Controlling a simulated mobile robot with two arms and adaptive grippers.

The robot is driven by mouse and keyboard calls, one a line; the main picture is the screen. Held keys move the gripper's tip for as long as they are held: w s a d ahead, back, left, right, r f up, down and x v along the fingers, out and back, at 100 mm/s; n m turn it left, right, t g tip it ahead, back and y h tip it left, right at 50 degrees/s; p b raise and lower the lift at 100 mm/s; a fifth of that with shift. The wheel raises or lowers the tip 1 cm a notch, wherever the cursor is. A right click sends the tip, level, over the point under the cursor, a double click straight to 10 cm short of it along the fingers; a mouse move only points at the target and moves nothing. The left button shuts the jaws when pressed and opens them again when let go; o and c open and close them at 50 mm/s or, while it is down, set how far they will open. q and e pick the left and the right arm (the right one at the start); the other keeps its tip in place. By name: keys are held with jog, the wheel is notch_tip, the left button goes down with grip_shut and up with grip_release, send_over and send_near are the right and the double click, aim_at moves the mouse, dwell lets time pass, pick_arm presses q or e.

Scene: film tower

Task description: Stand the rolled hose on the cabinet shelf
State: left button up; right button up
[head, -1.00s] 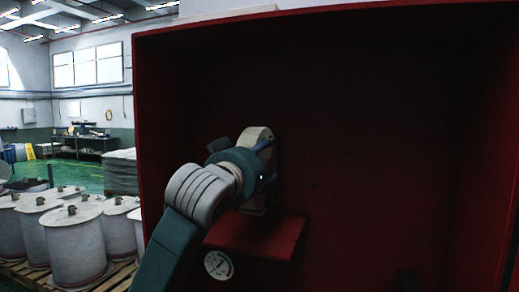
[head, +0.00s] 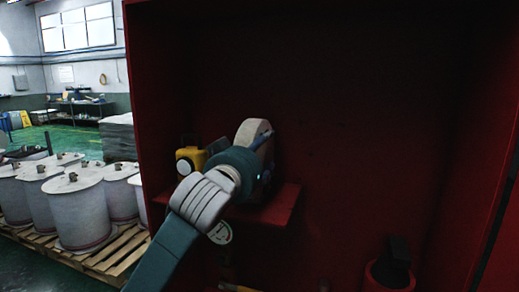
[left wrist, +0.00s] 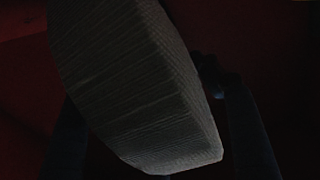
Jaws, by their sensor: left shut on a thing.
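The rolled hose (head: 253,130) is a pale beige roll, upright inside the red cabinet (head: 350,110). My left gripper (head: 263,141) is shut on it, with a dark finger across its upper part. In the left wrist view the hose (left wrist: 130,80) fills the middle as a ribbed grey band between the fingers. The red cabinet shelf (head: 287,204) lies right below the gripper and hose. The hose's lower part is hidden behind my gripper, so I cannot tell whether it touches the shelf. My right gripper is not in view.
A yellow device (head: 190,159) is at the shelf's left end, close to my left wrist. A round gauge (head: 220,233) shows below the shelf. A red container with a dark item (head: 390,273) is at the lower right. White drums (head: 80,212) stand on a pallet outside, left.

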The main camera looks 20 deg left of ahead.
pick_arm(q)
jog(key=shift+r, duration=0.25)
jog(key=o, duration=1.8)
jog(key=shift+f, duration=0.3)
jog(key=shift+o, duration=1)
jog(key=shift+s, duration=0.1)
jog(key=shift+s+r, duration=0.1)
jog(key=s+b, duration=0.5)
jog(key=s, duration=0.7)
jog(key=shift+a+b, duration=0.25)
jog(key=shift+b, duration=0.1)
